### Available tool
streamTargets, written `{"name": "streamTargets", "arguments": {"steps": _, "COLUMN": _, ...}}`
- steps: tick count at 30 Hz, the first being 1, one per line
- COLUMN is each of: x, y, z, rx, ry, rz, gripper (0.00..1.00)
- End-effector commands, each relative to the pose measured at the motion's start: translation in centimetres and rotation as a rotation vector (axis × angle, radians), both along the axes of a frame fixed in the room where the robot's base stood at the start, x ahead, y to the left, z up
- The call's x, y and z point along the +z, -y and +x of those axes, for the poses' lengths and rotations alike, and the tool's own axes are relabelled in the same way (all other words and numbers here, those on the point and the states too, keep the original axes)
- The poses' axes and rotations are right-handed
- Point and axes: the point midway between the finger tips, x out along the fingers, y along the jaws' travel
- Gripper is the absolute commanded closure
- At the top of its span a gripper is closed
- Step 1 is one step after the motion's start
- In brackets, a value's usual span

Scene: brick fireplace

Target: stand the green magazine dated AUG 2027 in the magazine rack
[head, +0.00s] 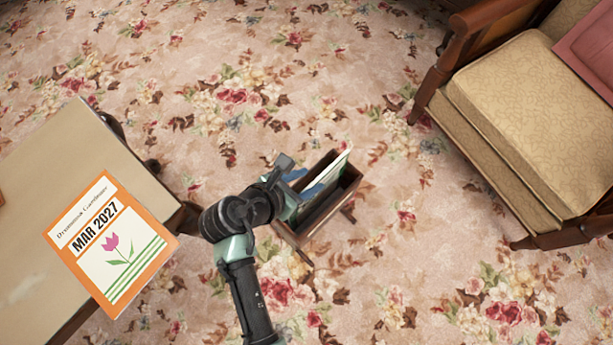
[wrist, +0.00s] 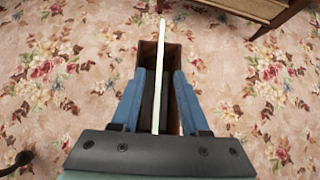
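The wooden magazine rack (head: 345,191) stands on the carpet near the centre of the head view; it also shows in the wrist view (wrist: 147,54). A thin, pale magazine (head: 337,166) stands on edge in it, seen as a narrow strip in the wrist view (wrist: 156,85). Its cover is mostly hidden and its date cannot be read. My gripper (head: 307,184) is over the rack. In the wrist view, its blue fingers (wrist: 158,73) are apart, one on each side of the magazine, with gaps visible between them and it.
An orange-bordered magazine marked MAR 2027 (head: 110,245) lies on a beige-topped table (head: 60,178) at left. A wooden armchair with a tan cushion (head: 530,105) stands at upper right, with a red item (head: 590,52) on it. Flowered carpet (head: 240,60) around the rack is clear.

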Motion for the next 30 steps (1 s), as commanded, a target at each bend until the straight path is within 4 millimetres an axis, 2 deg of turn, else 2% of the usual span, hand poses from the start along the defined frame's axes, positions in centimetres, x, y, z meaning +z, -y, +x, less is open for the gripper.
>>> {"name": "streamTargets", "arguments": {"steps": 7, "x": -0.1, "y": 0.0, "z": -0.1, "rx": 0.0, "ry": -0.003, "rz": 0.001, "gripper": 0.54}}
{"name": "streamTargets", "arguments": {"steps": 11, "x": 0.5, "y": -0.3, "z": -0.4, "rx": 0.001, "ry": -0.003, "rz": 0.001, "gripper": 0.54}}
{"name": "streamTargets", "arguments": {"steps": 24, "x": 6.9, "y": -4.4, "z": -5.1, "rx": 0.004, "ry": -0.002, "rz": 0.0, "gripper": 0.54}}
{"name": "streamTargets", "arguments": {"steps": 30, "x": 8.6, "y": -5.7, "z": -6.7, "rx": 0.002, "ry": -0.001, "rz": 0.0, "gripper": 0.54}}
